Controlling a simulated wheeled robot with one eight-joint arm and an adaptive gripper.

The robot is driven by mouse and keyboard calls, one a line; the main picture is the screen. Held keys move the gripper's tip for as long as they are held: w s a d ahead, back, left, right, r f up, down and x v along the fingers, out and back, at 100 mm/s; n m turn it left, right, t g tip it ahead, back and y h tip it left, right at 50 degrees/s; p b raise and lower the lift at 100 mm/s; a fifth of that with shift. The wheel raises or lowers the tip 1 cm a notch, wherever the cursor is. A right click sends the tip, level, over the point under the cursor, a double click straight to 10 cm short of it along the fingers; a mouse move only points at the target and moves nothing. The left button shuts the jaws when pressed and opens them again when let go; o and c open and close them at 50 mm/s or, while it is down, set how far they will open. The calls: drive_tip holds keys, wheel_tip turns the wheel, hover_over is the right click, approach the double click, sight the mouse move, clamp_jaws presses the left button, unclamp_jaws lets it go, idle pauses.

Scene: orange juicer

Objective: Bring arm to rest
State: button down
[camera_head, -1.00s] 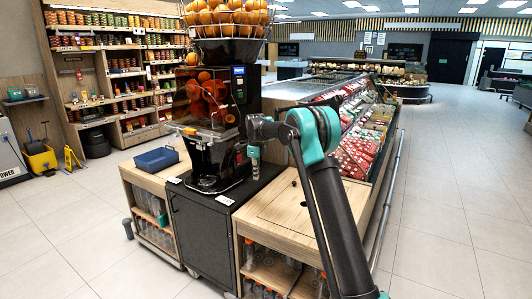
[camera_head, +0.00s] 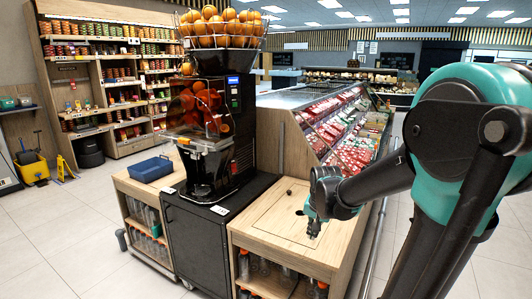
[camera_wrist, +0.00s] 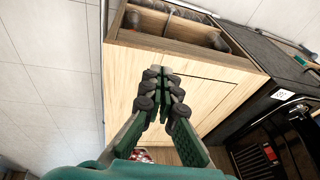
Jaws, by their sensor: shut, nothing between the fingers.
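My arm is folded back toward the camera at the right of the head view, large and close. My gripper (camera_head: 312,234) hangs from it, pointing down, in front of the light wooden counter top (camera_head: 262,208) at the juicer's right. In the wrist view my gripper (camera_wrist: 160,72) shows its dark green fingers with their tips together and nothing between them. The wooden cabinet (camera_wrist: 125,75) lies beyond the fingertips; the gap to it is hard to judge. The orange juicer (camera_head: 213,110) stands left of my gripper, apart from it, with oranges (camera_head: 222,22) in its top basket.
A blue tray (camera_head: 151,169) sits on the left wooden cart. Bottles (camera_head: 285,275) stand on shelves under the right counter. A refrigerated display (camera_head: 345,130) runs behind. A yellow mop bucket (camera_head: 33,169) is far left. Open tiled floor (camera_head: 75,240) lies left of the cart.

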drive_tip(key=s+d+f+n, duration=0.1)
drive_tip(key=s+f+n, duration=0.1)
drive_tip(key=s, duration=0.5)
drive_tip(key=s+d+f+n+t, duration=0.1)
drive_tip(key=s+d+f+n, duration=0.1)
drive_tip(key=s, duration=0.5)
wheel_tip(320, 180, down, 3)
drive_tip(key=shift+s+d+r+n, duration=0.15)
drive_tip(key=shift+d+r+n, duration=0.1)
drive_tip(key=shift+n, duration=0.45)
